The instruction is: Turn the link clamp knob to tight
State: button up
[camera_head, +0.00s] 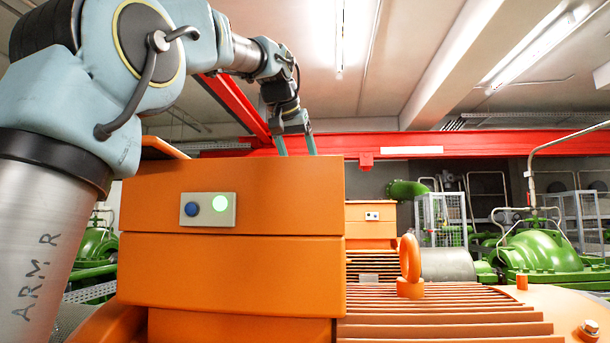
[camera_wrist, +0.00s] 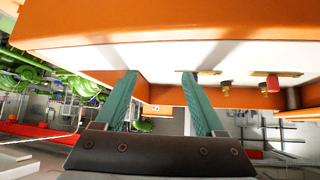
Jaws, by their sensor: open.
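My gripper (camera_head: 297,152) is open above and behind the big orange box (camera_head: 232,265) in the head view, with its fingers pointing down. In the wrist view my gripper (camera_wrist: 159,76) has its two green fingers spread, with nothing between them. A red knob-like part (camera_wrist: 273,83) sits on a brass strip against the pale inner face of the orange housing, to the right of the fingers. A smaller brass post (camera_wrist: 225,88) sits between it and the right finger. I cannot tell for certain which is the link clamp knob. Neither shows in the head view, where the box hides its inside.
A red beam (camera_head: 470,143) crosses behind. Green pumps (camera_head: 540,252) stand farther back.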

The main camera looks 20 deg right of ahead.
jog(key=shift+p+x, duration=0.4)
jog(key=shift+x, duration=1.85)
grip_shut()
